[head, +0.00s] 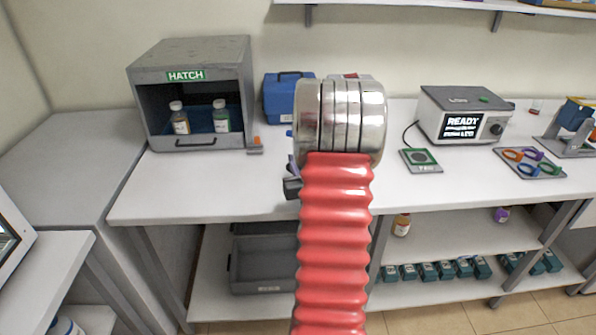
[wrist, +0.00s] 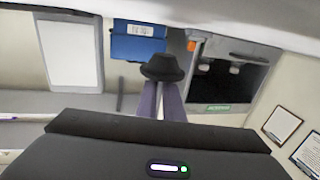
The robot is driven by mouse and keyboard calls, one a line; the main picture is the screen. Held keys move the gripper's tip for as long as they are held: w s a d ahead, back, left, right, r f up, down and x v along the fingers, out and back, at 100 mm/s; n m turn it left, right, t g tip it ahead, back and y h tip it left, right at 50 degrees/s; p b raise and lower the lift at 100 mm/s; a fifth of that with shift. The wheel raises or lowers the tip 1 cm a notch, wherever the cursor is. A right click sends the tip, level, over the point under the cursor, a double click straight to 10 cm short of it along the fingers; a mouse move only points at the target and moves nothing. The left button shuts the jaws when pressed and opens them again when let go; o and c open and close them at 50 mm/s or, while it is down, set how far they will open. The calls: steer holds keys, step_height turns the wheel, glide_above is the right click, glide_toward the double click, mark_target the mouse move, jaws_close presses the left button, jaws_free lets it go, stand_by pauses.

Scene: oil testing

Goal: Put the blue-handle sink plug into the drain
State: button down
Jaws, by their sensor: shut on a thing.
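My gripper (wrist: 162,88) has two purple fingers closed on a black, flared plug (wrist: 162,67), seen at the fingertips in the wrist view. No blue handle shows; that part is hidden between the fingers or turned away. The plug is held up in the air, apart from the surfaces behind it. In the head view my arm hides most of the gripper; only a small purple and black part of it (head: 292,186) shows left of the arm, over the bench front. The plug cannot be made out there. No sink or drain is visible in either view.
A grey hatch box (head: 190,48) with two bottles stands on the white bench (head: 220,175), beside a blue case (head: 278,97). At right are a READY device (head: 466,113), a small green-edged pad (head: 421,160) and a tray of coloured rings (head: 530,162). Shelves lie below.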

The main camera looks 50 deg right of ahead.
steer(key=shift+f, duration=2.05)
steer(key=c, duration=1.9)
jaws_free()
steer(key=shift+f, duration=0.1)
steer(key=v, duration=1.2)
steer(key=shift+a, duration=0.1)
